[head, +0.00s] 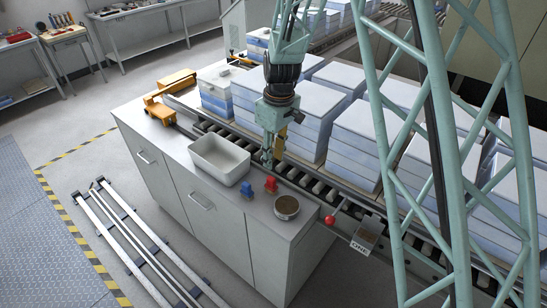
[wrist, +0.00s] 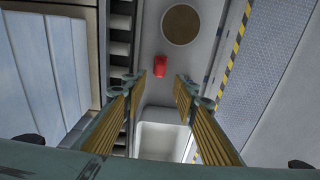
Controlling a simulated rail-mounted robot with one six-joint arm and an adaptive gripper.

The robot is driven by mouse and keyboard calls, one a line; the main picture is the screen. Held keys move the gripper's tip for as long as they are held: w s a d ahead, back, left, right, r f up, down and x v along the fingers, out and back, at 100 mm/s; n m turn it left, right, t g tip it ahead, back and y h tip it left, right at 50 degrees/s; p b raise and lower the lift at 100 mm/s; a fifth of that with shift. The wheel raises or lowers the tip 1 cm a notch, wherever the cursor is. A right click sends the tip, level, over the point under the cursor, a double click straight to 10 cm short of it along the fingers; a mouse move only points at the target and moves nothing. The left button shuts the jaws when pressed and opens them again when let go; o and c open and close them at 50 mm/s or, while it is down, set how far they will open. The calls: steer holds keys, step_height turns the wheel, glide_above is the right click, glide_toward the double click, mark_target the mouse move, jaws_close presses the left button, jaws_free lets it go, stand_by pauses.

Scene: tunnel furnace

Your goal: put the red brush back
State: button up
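A small red item (head: 271,184) stands on the grey counter near its right end. It also shows in the wrist view (wrist: 160,65), beyond my fingertips. I cannot tell whether it is the red brush or a stand for it; no bristles or handle can be made out. A small blue item (head: 247,189) of similar shape stands to its left. My gripper (head: 266,160) hangs pointing down near the counter's roller side, behind the red item. In the wrist view my gripper (wrist: 158,90) is open, with nothing between the fingers.
A white bin (head: 219,158), empty as far as I see, sits left of the blue item. A round brown-topped tin (head: 287,207) is right of the red item. A red knob (head: 330,219) sticks up past the counter's end. White-blue block stacks (head: 302,110) line the rollers behind.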

steer(key=shift+r, duration=0.15)
steer(key=s+d+r+m+t, duration=0.1)
steer(key=s+d+r+m, duration=0.1)
steer(key=s+d+r, duration=0.5)
steer(key=s+d+r+m, duration=0.1)
steer(key=s+d+r, duration=0.1)
steer(key=s+r, duration=0.65)
steer(key=s+d+r+m+t, duration=0.15)
steer(key=s+d+r, duration=0.25)
steer(key=r, duration=0.8)
steer(key=s+d+r+m, duration=0.2)
steer(key=s, duration=0.6)
steer(key=s+d+r+m, duration=0.1)
steer(key=s+d+r, duration=0.1)
steer(key=s, duration=0.7)
steer(key=s+d+r+m, duration=0.2)
steer(key=s+d, duration=0.1)
steer(key=s, duration=0.5)
steer(key=shift+s+m+t+h, duration=0.3)
steer(key=shift+m+t, duration=0.05)
steer(key=shift+t, duration=0.1)
steer(key=shift+d, duration=0.1)
steer(key=shift+w, duration=0.1)
steer(key=shift+c, duration=0.4)
